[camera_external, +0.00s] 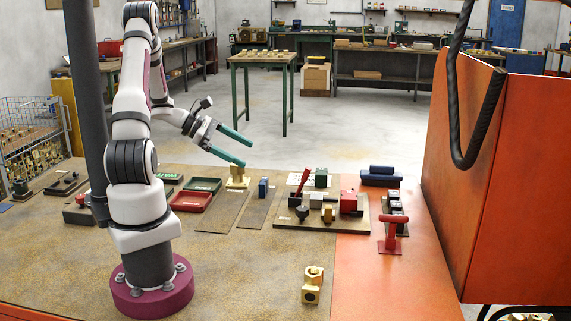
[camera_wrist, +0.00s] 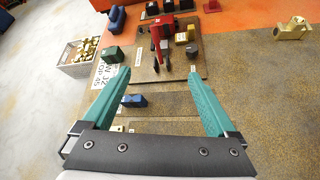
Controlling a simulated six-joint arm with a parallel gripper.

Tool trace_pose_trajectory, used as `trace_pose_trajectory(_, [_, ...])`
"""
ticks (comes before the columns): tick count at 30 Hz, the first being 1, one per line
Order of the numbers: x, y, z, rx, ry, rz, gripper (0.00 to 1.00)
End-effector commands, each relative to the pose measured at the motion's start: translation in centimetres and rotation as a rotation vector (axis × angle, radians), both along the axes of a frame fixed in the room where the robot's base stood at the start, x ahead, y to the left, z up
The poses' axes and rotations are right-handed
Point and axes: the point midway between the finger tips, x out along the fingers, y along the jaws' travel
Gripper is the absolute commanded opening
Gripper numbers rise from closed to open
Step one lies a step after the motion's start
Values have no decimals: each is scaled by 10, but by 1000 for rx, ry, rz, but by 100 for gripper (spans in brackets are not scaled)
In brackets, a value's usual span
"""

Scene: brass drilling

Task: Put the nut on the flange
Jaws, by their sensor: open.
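A brass fitting (camera_external: 312,284) stands alone on the front of the bench, right of my base. It also shows at the upper right of the wrist view (camera_wrist: 289,30), away from my gripper. Another brass piece (camera_external: 237,177) stands at the back of the bench, just below my fingertips in the external view. I cannot tell for certain which brass piece is the nut and which the flange. My gripper (camera_external: 248,155) has two teal fingers spread wide, with nothing between them. In the wrist view my gripper (camera_wrist: 160,72) points over the bench, and its body hides the near part.
A fixture board (camera_external: 285,222) with a red clamp (camera_external: 303,181) and small blocks lies right of centre. A blue block (camera_external: 263,187), red tray (camera_external: 190,201) and green tray (camera_external: 202,184) are nearby. A red stand (camera_external: 391,235) and large orange cabinet (camera_external: 500,180) are right. The front bench is mostly clear.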

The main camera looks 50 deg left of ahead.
Motion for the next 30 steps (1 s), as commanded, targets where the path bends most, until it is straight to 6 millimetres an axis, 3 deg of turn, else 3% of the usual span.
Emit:
trace_pose_trajectory(1, [-5, -66, 24, 155, -17, -308, 93])
trace_pose_trajectory(2, [-21, -106, 34, 266, -32, -531, 93])
trace_pose_trajectory(3, [-51, -152, 44, 424, -63, -846, 93])
trace_pose_trajectory(4, [-77, -175, 49, 537, -90, -1072, 93])
trace_pose_trajectory(6, [-134, -199, 55, 784, -160, -1546, 93])
trace_pose_trajectory(9, [-182, -189, 60, 1071, -245, -2049, 93])
trace_pose_trajectory(13, [-200, -168, 66, 1286, -294, -2384, 93])
trace_pose_trajectory(16, [-202, -162, 68, 1333, -300, -2454, 93])
trace_pose_trajectory(30, [-202, -162, 68, 1331, -297, -2452, 93])
